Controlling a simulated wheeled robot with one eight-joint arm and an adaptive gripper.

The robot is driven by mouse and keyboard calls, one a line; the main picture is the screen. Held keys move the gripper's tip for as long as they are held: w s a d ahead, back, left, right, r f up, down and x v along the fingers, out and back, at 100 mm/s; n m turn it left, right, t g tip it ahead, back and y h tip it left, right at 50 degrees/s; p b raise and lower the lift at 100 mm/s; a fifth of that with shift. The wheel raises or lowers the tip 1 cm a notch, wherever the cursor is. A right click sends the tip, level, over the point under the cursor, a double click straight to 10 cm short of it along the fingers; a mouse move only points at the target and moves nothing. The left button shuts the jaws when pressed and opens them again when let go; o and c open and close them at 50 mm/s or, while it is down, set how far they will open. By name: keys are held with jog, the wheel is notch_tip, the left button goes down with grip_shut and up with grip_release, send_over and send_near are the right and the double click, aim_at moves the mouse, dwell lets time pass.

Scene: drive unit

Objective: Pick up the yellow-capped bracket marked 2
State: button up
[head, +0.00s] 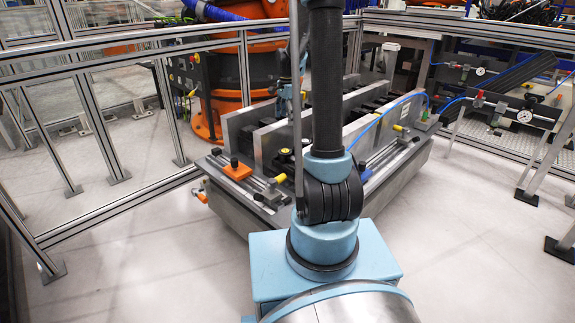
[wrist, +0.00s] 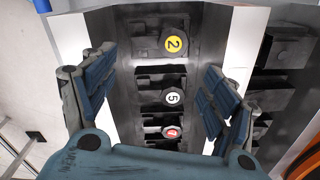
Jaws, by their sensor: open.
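The yellow-capped bracket marked 2 (wrist: 174,43) shows in the wrist view near the top middle, inside a grey slotted rack between two upright plates. Its round yellow cap faces the camera. My gripper (wrist: 150,92) is open and empty, with one blue-padded finger on each side of the rack's slots. The yellow cap lies beyond the fingertips in the picture, not between the pads. I cannot tell the exact height of the fingers over the rack. In the head view my own arm hides part of the rack, and the marked bracket cannot be made out.
A white-capped bracket marked 5 (wrist: 173,97) and a red-capped one (wrist: 171,132) sit below it in the same rack. The grey plates (head: 262,143) stand on a metal bench (head: 240,205). A metal-framed fence (head: 85,110) and an orange machine (head: 205,115) stand around it.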

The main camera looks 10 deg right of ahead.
jog(key=w+f+m, duration=0.1)
jog(key=w+f, duration=0.2)
jog(key=w, duration=0.1)
send_near(287, 151)
jog(key=shift+m, duration=0.3)
jog(key=f, duration=0.5)
jog(key=shift+w+a+f, duration=0.1)
jog(key=shift+a+f, duration=0.3)
jog(key=shift+d+f, duration=0.2)
jog(key=shift+f, duration=1.1)
jog(key=shift+d+f, duration=0.15)
jog(key=shift+f, duration=1.2)
grip_shut()
jog(key=shift+r, duration=0.1)
